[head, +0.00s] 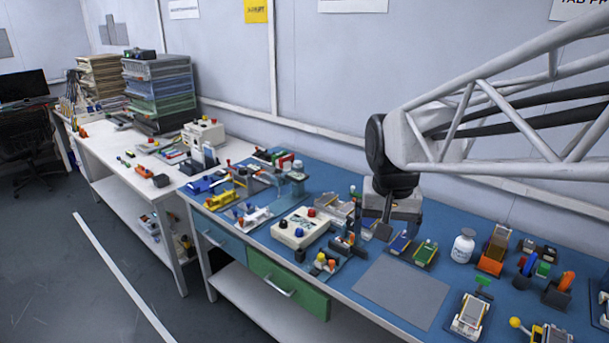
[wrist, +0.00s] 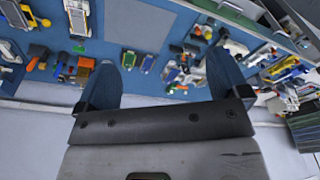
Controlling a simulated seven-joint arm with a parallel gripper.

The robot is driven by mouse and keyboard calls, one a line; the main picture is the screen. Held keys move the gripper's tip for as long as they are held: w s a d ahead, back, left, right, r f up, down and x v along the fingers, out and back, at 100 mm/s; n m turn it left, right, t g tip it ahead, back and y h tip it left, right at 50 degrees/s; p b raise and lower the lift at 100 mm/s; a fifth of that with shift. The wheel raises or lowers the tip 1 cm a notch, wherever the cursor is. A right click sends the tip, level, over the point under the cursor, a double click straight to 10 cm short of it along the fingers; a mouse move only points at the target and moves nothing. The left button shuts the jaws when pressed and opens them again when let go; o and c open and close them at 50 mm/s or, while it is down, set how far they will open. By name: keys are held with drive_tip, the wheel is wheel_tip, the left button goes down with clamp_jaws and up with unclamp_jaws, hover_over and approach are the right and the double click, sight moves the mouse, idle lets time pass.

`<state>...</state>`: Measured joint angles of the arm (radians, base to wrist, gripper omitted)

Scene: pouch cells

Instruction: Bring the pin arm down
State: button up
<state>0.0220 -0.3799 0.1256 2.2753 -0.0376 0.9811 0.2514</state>
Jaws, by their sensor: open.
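My gripper (head: 377,222) hangs over the blue bench mat, right of the cream control box (head: 300,228) with red and blue buttons. Its two fingers are spread with nothing between them; they also show in the wrist view (wrist: 155,60). A small dark fixture (head: 346,243) with orange-red parts stands just left of and below the gripper. A device with a yellow ball-ended lever (head: 517,323) stands at the bottom right, partly cut off. I cannot tell which part is the pin arm, or whether it is up or down.
A blue and a green tray (head: 425,254) lie right of my gripper. A bare grey plate (head: 400,290) lies in front of them. A white bottle (head: 463,245) and several small fixtures stand further right. Colourful fixtures crowd the left of the mat; the wall runs behind.

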drive_tip(key=w+d+f+m+g, duration=0.1)
drive_tip(key=w+f, duration=0.4)
drive_tip(key=w, duration=0.9)
drive_tip(key=w+d+f+m+g, duration=0.1)
drive_tip(key=w+f+m, duration=0.3)
drive_tip(key=w, duration=1)
drive_tip(key=w+d+f+m+g, duration=0.1)
drive_tip(key=w+f, duration=0.6)
drive_tip(key=w, duration=0.7)
drive_tip(key=d+m, duration=0.1)
drive_tip(key=d, duration=0.1)
drive_tip(key=shift+d+f+h, duration=0.3)
drive_tip(key=shift+f+h, duration=0.1)
drive_tip(key=shift+s+d+f, duration=0.1)
drive_tip(key=shift+s+f, duration=0.1)
drive_tip(key=shift+f, duration=1.1)
drive_tip(key=shift+s+d+f, duration=0.15)
drive_tip(key=shift+f, duration=1.15)
drive_tip(key=shift+s+d+f, duration=0.1)
drive_tip(key=shift+s+f, duration=0.1)
drive_tip(key=shift+f, duration=1.1)
drive_tip(key=shift+c, duration=0.2)
drive_tip(key=shift+r, duration=0.1)
drive_tip(key=c, duration=1.3)
